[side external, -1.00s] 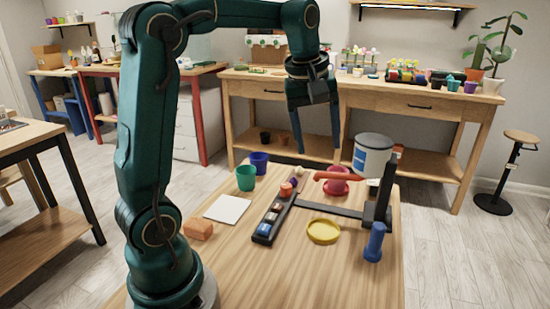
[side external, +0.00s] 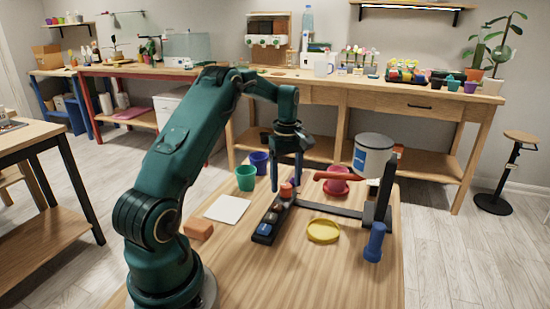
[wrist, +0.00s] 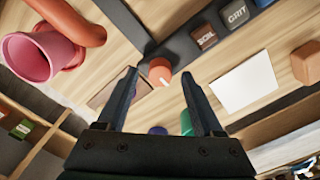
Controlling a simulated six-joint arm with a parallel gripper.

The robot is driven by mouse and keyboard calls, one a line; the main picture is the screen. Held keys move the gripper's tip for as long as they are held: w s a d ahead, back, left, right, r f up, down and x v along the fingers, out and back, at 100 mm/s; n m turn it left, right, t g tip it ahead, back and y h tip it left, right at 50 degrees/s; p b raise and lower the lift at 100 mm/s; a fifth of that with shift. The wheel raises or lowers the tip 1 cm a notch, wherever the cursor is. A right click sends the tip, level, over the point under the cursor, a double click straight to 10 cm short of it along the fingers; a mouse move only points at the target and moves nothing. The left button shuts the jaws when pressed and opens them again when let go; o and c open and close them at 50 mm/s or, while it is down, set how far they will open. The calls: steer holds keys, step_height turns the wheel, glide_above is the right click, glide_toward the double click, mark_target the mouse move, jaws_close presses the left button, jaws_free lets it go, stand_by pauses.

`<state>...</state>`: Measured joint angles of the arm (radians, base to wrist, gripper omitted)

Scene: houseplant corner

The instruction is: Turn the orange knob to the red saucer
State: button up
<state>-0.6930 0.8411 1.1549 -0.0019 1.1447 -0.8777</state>
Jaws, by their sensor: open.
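The orange knob (side external: 287,190) sits at the far end of a dark block strip (side external: 264,232) on the wooden table. In the wrist view the knob (wrist: 160,71) shows a white mark on its face. My gripper (side external: 286,184) is open and points down over the knob. In the wrist view its two fingertips (wrist: 158,74) lie on either side of the knob, with gaps; I cannot tell their exact height. The red saucer (side external: 338,187) and a red pot stand behind, right of the knob, near an orange-red spout (side external: 322,176).
A yellow saucer (side external: 323,231), blue cylinder (side external: 375,243), white card (side external: 227,209), orange block (side external: 198,230), green cup (side external: 246,178) and blue cup (side external: 259,163) are around. The front table is clear.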

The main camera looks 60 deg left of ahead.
steer(key=shift+f, duration=0.5)
jaws_close()
steer(key=m, duration=0.4)
steer(key=shift+m, duration=2.9)
